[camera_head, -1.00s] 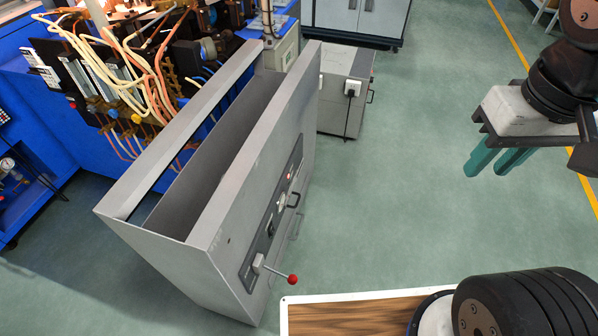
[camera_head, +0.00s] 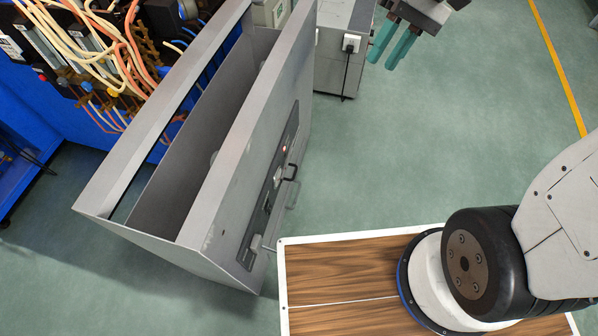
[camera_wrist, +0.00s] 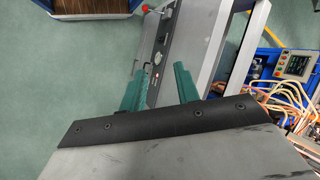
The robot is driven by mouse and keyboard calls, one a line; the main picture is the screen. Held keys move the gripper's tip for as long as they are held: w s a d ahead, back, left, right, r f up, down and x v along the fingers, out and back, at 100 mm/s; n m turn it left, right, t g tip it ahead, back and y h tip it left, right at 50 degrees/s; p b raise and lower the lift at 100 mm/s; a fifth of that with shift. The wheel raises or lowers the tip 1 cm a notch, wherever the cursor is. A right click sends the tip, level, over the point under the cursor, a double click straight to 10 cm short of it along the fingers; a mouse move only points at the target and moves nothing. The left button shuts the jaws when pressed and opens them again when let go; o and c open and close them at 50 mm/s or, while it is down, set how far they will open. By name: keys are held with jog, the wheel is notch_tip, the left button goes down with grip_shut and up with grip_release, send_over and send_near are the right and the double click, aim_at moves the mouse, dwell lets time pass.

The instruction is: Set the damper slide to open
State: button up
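The grey cabinet (camera_head: 250,120) has a dark control panel (camera_head: 270,200) on its right face. A lever with a pale block (camera_head: 255,243) sits at the panel's near end; its red knob (camera_wrist: 145,8) shows at the top of the wrist view and is out of sight in the head view. I cannot tell for sure that this lever is the damper slide, nor read its setting. My gripper (camera_head: 382,63), with two teal fingers, is at the top right of the cabinet. Its fingers (camera_wrist: 160,69) are apart and empty, pointing toward the panel in the wrist view.
A dark handle (camera_head: 291,172) stands out from the panel. Blue equipment with cables (camera_head: 110,60) is at left. A wood-topped platform (camera_head: 340,270) lies close to the cabinet's near end. Green floor at right is free.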

jog(key=w+a+f+y, duration=0.2)
jog(key=w+f, duration=0.3)
jog(key=f, duration=0.3)
jog(key=w+a+f+g+y, duration=0.15)
jog(key=w+f, duration=0.25)
jog(key=f, duration=0.4)
jog(key=w+a+f+y, duration=0.1)
jog(key=w+f+y, duration=0.2)
jog(key=w+f, duration=0.35)
jog(key=s+a+f+m+t+y, duration=0.1)
jog(key=s+f+t+y, duration=0.15)
jog(key=f, duration=1.45)
jog(key=s+a+f+m+t+y, duration=0.1)
jog(key=s+a+f+m+t, duration=0.15)
jog(key=f, duration=1.35)
jog(key=s+x, duration=0.1)
jog(key=x, duration=0.6)
jog(key=shift+f+g, duration=0.2)
jog(key=shift+g, duration=0.25)
jog(key=shift+n, duration=0.25)
jog(key=shift+w, duration=0.1)
grip_shut()
